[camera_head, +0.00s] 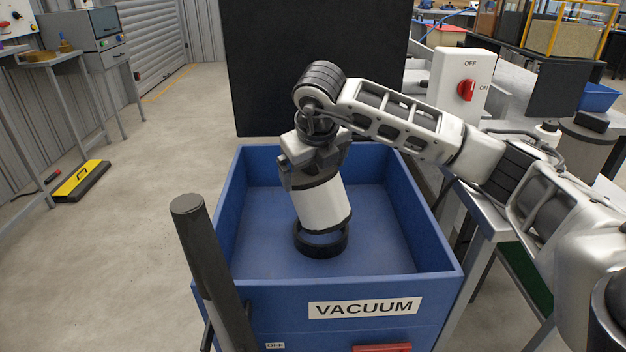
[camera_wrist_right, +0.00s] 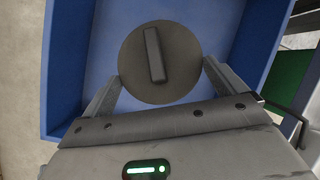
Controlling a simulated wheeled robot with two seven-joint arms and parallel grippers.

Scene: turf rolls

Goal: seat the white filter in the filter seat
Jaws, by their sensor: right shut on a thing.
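The white filter (camera_head: 324,206) is a cylinder with a dark cap (camera_wrist_right: 160,62), which has a raised bar across it in the right wrist view. My right gripper (camera_head: 312,172) is shut on the filter at its cap end, with one finger on each side of the cap. The filter is tilted, its lower end leaning to the right in the head view. The filter seat (camera_head: 321,250) is a black ring on the blue box floor. The filter's lower end overlaps the ring in the picture; I cannot tell if they touch. The seat is hidden in the wrist view. My left gripper is out of view.
The blue vacuum box (camera_head: 450,270) has raised walls around the seat and a VACUUM label (camera_head: 365,306). A dark upright post (camera_head: 205,260) stands at its front left. A white switch box (camera_head: 463,82) with a red knob stands at the right. The box floor around the ring is clear.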

